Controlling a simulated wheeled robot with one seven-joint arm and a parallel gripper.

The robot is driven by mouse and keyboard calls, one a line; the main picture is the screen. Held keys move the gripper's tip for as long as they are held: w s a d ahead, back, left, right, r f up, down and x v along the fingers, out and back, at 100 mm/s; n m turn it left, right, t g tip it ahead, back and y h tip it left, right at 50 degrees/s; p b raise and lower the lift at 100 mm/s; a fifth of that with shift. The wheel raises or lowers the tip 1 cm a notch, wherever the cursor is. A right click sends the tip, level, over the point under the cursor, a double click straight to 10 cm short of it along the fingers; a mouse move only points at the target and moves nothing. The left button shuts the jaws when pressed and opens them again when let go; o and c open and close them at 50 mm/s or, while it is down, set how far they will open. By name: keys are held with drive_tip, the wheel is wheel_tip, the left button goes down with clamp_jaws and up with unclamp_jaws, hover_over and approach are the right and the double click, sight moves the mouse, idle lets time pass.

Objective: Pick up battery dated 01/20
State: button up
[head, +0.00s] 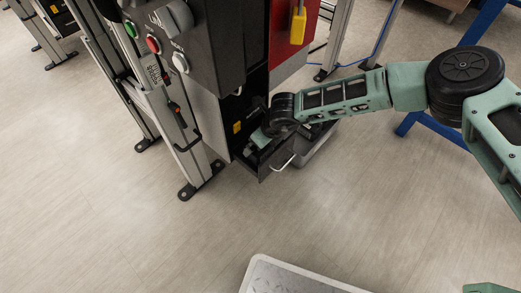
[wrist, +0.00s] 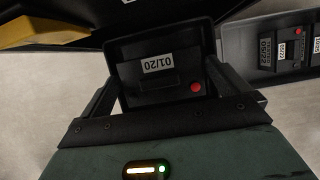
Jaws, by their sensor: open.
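The battery labelled 01/20 (wrist: 160,80) is black with a white date label and a red round spot. In the wrist view it sits in front of my gripper (wrist: 162,72), between the two fingers. The fingers are apart, one at each side of the battery, and I cannot tell whether they touch it. In the head view my gripper (head: 262,138) reaches down into an open black drawer (head: 268,165) at the foot of the machine. The battery is hidden there by my arm.
A grey bin (wrist: 238,58) with other dated batteries (wrist: 294,52) stands at the right in the wrist view. A yellow part (wrist: 40,34) is at upper left. The machine (head: 215,60) rises beside my arm. A light grey container (head: 265,272) is on the open floor below.

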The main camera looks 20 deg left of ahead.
drive_tip(key=b+x, duration=0.1)
drive_tip(key=x, duration=0.1)
drive_tip(key=shift+f, duration=0.3)
drive_tip(key=shift+r, duration=0.1)
drive_tip(key=c, duration=1.2)
drive_tip(key=shift+w+a+r, duration=0.1)
drive_tip(key=shift+a+r, duration=0.05)
drive_tip(key=c, duration=0.4)
drive_tip(key=shift+o, duration=0.2)
